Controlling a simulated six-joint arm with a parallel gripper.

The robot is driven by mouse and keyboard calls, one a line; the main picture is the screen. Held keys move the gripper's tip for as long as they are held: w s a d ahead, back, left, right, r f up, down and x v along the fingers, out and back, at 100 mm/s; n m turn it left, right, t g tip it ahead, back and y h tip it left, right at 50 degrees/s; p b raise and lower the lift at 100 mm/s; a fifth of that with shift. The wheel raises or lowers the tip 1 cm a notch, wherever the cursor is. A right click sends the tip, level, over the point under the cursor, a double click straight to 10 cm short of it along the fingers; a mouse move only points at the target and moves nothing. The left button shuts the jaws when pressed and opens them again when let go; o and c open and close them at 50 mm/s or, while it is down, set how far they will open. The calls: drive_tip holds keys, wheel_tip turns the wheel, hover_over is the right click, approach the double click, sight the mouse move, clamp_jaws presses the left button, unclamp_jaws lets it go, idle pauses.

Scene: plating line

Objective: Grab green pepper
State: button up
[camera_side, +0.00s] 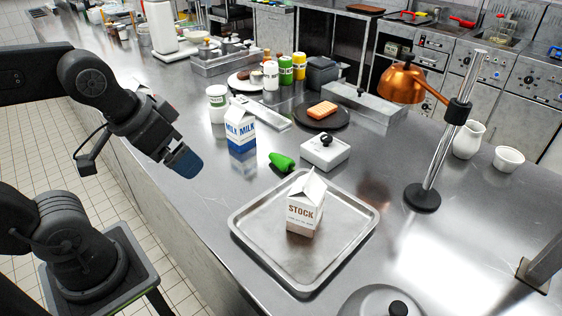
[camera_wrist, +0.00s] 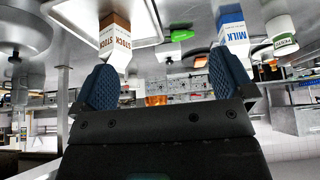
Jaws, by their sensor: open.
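The green pepper (camera_side: 282,162) lies on the steel counter in the side view, left of a white lidded box and just behind the tray's far corner. It also shows in the wrist view (camera_wrist: 181,35), beyond and between my fingertips, well out of reach of them. My gripper (camera_side: 184,160) is above the counter's left edge in the side view, apart from the pepper. In the wrist view my gripper (camera_wrist: 165,88) has its two blue textured fingers spread wide with nothing between them.
A steel tray (camera_side: 252,238) holds a stock carton (camera_side: 304,208). A milk carton (camera_side: 240,130) stands left of the pepper. A white box with a black knob (camera_side: 325,154) is right of it. The counter's near left strip is clear.

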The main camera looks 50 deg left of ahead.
drive_tip(key=w+a+r+g, duration=0.1)
drive_tip(key=w+a+g, duration=0.1)
drive_tip(key=w, duration=1.1)
drive_tip(key=g, duration=0.2)
approach(281, 156)
drive_tip(key=f, duration=0.3)
drive_tip(key=w+f, duration=0.1)
drive_tip(key=f, duration=0.6)
drive_tip(key=shift+w+f, duration=0.15)
drive_tip(key=shift+c, duration=0.4)
drive_tip(key=c, duration=0.7)
